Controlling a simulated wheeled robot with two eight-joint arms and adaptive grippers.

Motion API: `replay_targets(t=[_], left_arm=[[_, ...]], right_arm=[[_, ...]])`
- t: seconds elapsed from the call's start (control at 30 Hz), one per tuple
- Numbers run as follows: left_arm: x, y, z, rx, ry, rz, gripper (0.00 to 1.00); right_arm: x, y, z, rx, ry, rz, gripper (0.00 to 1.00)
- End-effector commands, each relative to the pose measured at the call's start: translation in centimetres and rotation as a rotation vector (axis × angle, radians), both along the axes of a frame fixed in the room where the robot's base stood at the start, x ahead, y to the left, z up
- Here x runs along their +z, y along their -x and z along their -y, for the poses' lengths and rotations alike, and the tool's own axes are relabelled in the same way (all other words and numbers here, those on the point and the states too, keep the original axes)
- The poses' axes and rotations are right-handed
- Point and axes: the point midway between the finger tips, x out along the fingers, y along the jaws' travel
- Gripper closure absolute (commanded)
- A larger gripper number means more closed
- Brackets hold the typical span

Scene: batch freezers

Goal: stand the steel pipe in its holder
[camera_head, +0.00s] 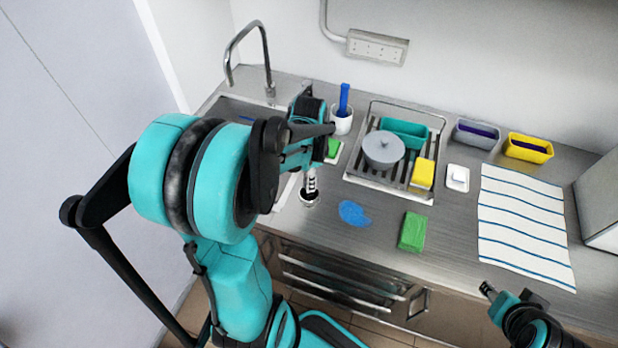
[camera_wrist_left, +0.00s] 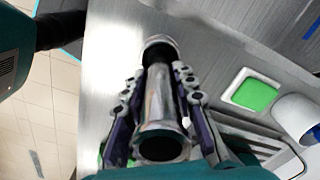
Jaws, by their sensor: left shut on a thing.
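My left gripper (camera_wrist_left: 158,85) is shut on the steel pipe (camera_wrist_left: 155,105), a shiny tube with a dark open end that lies between its fingers in the left wrist view. In the head view the pipe's lower end (camera_head: 309,198) shows over the counter, left of the blue patch; whether it touches the counter I cannot tell. My left arm hides much of the sink side. A white cup (camera_head: 342,123) stands upright behind, with a blue handle in it. I cannot tell which thing is the pipe's holder. My right gripper (camera_head: 488,290) is at the counter's front right edge, its fingers unclear.
A drying rack (camera_head: 374,179) with a grey pot (camera_head: 383,150) stands mid-counter. A green sponge (camera_head: 412,232) and a blue cloth (camera_head: 354,214) lie in front. A striped towel (camera_head: 520,225) covers the right. A tall faucet (camera_head: 268,60) rises at the back left.

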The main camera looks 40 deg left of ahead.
Motion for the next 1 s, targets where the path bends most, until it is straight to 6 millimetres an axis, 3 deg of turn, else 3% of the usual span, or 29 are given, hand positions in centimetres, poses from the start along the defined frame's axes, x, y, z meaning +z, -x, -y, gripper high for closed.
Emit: replay_targets(t=[0.3,0.33,0.7,1.0], left_arm=[[-0.7,0.0,0.0,0.0,0.0,0.0,0.97],[-0.6,0.0,0.0,0.0,0.0,0.0,0.66],[-0.4,0.0,0.0,0.0,0.0,0.0,0.65],[2.0,0.0,0.0,0.0,0.0,0.0,0.65]], right_arm=[[-0.6,0.0,0.0,0.0,0.0,0.0,0.6],[-0.5,0.0,0.0,0.0,0.0,0.0,0.6],[-0.3,0.0,0.0,0.0,0.0,0.0,0.6],[1.6,0.0,0.0,0.0,0.0,0.0,0.6]])
